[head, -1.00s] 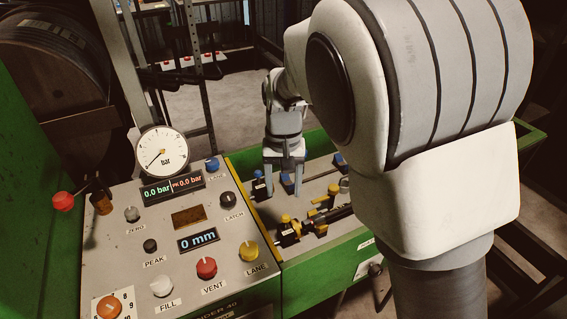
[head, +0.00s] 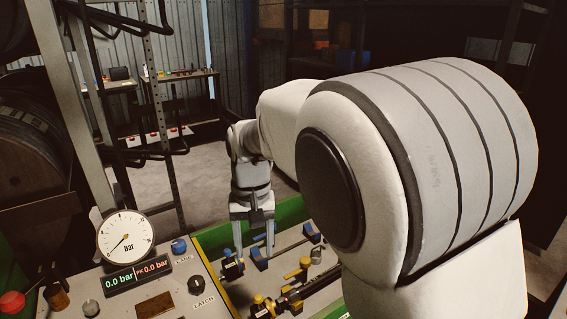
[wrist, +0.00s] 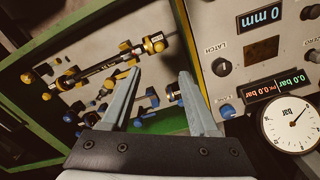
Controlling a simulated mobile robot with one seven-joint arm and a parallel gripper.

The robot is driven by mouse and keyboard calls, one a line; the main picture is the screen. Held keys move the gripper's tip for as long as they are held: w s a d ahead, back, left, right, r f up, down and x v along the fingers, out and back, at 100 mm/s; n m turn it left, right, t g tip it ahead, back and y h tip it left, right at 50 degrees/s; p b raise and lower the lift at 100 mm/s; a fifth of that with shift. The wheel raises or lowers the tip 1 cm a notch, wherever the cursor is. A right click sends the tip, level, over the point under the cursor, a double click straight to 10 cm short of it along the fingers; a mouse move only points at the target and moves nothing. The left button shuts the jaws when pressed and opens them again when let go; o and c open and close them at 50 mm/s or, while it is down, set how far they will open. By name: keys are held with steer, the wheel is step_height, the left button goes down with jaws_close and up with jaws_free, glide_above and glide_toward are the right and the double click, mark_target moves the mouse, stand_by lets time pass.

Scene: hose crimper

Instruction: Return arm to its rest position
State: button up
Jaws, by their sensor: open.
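My gripper (head: 254,246) hangs above the far part of the fixture bed (head: 312,262), with its fingers pointing down. In the wrist view, its two fingers (wrist: 157,82) stand apart with nothing held between them. Blue and yellow fittings on the bed lie beyond the fingertips. A black hose assembly with yellow ends (wrist: 108,68) lies along the bed, apart from the fingers. My arm's large white links fill the right half of the head view and hide part of the bed.
The control panel (head: 170,300) is left of the bed, with a round pressure gauge (head: 125,238), a pressure display (head: 138,277) reading 0.0 bar and a latch knob (head: 196,285). A metal rack post (head: 160,130) and a drum (head: 25,150) stand at left.

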steer(key=s+d+r+m+t+y, duration=0.1)
steer(key=s+d+r, duration=0.25)
steer(key=d, duration=0.35)
steer(key=s+d+r+t, duration=0.1)
steer(key=s+d+r, duration=0.2)
steer(key=d+r, duration=0.3)
steer(key=s+d+m+t+h+p, duration=0.1)
steer(key=s+d+t, duration=0.2)
steer(key=s+d, duration=0.7)
steer(key=shift+s+f+t, duration=0.2)
steer(key=shift+s+t, duration=0.1)
steer(key=shift+s, duration=0.35)
